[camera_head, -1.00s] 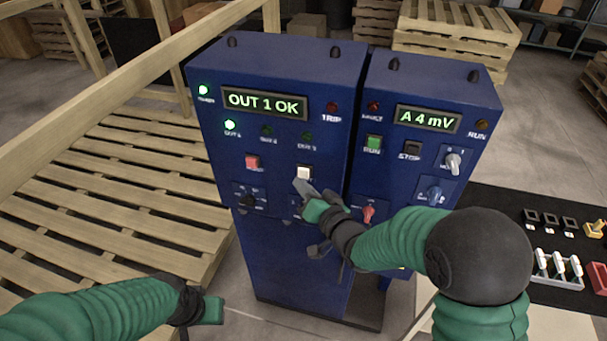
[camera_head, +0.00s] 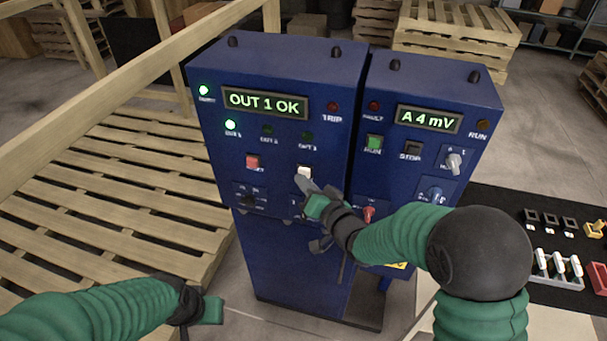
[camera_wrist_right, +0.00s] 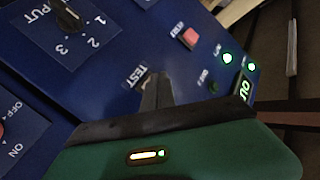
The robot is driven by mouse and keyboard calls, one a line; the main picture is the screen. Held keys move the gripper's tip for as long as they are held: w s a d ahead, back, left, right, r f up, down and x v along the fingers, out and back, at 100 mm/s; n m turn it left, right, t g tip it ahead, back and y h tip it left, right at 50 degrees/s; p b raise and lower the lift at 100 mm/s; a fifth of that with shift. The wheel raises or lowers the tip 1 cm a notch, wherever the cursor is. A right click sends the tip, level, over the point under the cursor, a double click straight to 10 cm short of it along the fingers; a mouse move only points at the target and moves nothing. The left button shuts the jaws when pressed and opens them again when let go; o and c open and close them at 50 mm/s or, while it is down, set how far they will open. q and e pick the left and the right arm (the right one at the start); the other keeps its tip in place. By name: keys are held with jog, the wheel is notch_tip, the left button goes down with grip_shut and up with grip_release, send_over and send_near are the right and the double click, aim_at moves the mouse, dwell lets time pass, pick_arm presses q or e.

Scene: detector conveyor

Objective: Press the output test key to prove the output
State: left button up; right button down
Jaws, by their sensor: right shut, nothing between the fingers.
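The white output test key (camera_head: 304,171) is on the front of the left blue cabinet (camera_head: 285,60). My right gripper (camera_head: 301,180) is shut and empty, its fingertips at the key's lower edge and covering part of it. In the right wrist view the fingers (camera_wrist_right: 155,88) reach the key beside the TEST label and hide most of it; I cannot tell whether they touch it or whether it is pushed in. The display (camera_head: 266,102) reads OUT 1 OK, and the OUT 1 lamp (camera_head: 230,125) is lit green. My left gripper (camera_head: 212,309) is low at left; its finger state is unclear.
A red reset button (camera_head: 252,161) and a black selector knob (camera_head: 249,200) are on the same panel. The right cabinet (camera_head: 437,80) shows A 4 mV. A wooden rail (camera_head: 110,110) and pallets (camera_head: 140,190) stand at left. A black mat (camera_head: 500,205) with small parts lies at right.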

jog(key=shift+w, duration=0.25)
dwell(0.3)
jog(key=shift+s+a, duration=0.25)
jog(key=shift+s, duration=0.65)
jog(key=s, duration=0.1)
jog(key=s+a, duration=0.1)
jog(key=s, duration=0.1)
jog(key=s+b, duration=0.1)
jog(key=shift+s+a, duration=0.25)
jog(key=shift+s, duration=0.15)
dwell(0.4)
